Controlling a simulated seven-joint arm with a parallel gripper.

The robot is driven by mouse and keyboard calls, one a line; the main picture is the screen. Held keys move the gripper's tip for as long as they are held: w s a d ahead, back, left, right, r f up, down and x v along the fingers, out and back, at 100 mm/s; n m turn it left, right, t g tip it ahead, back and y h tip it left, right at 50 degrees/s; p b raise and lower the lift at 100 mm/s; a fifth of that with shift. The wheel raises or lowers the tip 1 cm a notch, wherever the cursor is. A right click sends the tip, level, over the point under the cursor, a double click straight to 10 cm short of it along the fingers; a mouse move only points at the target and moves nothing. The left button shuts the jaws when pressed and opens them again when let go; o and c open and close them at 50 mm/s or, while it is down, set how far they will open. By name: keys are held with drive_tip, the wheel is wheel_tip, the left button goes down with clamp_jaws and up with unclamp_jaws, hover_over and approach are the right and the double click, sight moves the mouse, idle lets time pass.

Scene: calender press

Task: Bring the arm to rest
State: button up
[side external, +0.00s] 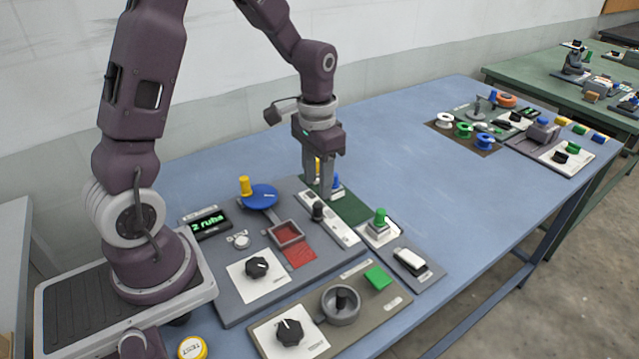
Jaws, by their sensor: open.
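My gripper (320,192) points down over the back right part of the grey control panel (225,300), close to a white slider strip (328,218) with a black knob (317,211). Its two fingers are apart, and I see nothing held between them. A yellow piece and a blue-topped piece (336,181) stand right by the fingers. Whether the fingers touch any of them cannot be told from this view. My arm is bent, reaching out from its base at the left.
Spools (464,130) lie farther back. The blue table (420,175) is clear in between.

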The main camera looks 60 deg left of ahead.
drive_tip(key=s+d+r+t, duration=0.2)
drive_tip(key=s+d+r, duration=0.25)
drive_tip(key=r, duration=0.65)
drive_tip(key=s+d+r+t, duration=0.1)
drive_tip(key=s+d+r, duration=0.1)
drive_tip(key=s, duration=0.5)
drive_tip(key=s+d+r+t, duration=0.2)
drive_tip(key=s+r, duration=0.1)
drive_tip(key=s, duration=0.3)
drive_tip(key=shift+s+t, duration=0.3)
drive_tip(key=shift+s, duration=0.05)
drive_tip(key=shift+r, duration=0.1)
idle(1.0)
